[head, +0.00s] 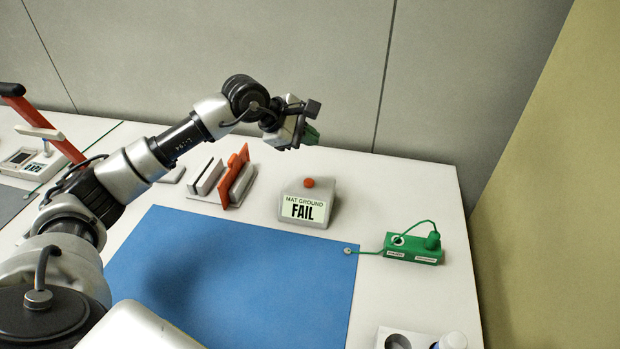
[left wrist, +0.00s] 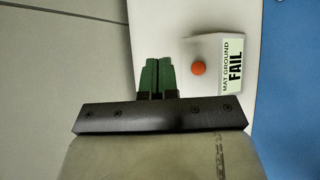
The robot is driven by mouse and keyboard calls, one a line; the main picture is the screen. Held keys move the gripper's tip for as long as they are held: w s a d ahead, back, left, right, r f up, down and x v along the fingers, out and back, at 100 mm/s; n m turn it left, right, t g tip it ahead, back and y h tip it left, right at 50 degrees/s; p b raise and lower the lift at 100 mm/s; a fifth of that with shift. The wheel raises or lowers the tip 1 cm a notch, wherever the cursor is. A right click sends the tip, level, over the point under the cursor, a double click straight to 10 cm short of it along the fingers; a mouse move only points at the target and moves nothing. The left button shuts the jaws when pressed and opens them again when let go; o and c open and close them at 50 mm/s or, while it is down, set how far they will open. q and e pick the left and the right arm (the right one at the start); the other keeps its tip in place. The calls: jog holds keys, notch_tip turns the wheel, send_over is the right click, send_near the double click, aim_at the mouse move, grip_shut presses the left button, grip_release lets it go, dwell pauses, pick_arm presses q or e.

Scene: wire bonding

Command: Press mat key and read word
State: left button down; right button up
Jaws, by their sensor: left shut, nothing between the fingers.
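The mat ground tester (head: 306,204) is a grey box on the white table beyond the blue mat. Its display reads "MAT GROUND FAIL", and a round orange-red key (head: 309,182) sits on its top. My left gripper (head: 311,134) is shut and empty, in the air behind and above the tester, apart from it. In the left wrist view the green fingertips (left wrist: 158,76) are together, with the key (left wrist: 198,68) to their right and the FAIL display (left wrist: 232,66) beyond it. My right gripper does not show.
The blue mat (head: 240,255) covers the table front. A green block (head: 412,250) with a plug and cord connects to the mat's corner stud. A rack with red and grey pieces (head: 232,178) stands left of the tester. A wall closes the back.

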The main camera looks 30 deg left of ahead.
aim_at(309, 182)
pick_arm(q)
notch_tip(309, 182, down, 8)
jog(key=b, duration=0.5)
jog(key=shift+w+f, duration=0.15)
jog(key=shift+f, duration=0.4)
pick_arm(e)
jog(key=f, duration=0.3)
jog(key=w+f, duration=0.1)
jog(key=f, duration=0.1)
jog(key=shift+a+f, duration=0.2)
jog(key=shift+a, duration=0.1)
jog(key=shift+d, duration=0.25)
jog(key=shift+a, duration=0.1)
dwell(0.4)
pick_arm(q)
jog(key=shift+f+b, duration=0.4)
jog(key=shift+b, duration=0.35)
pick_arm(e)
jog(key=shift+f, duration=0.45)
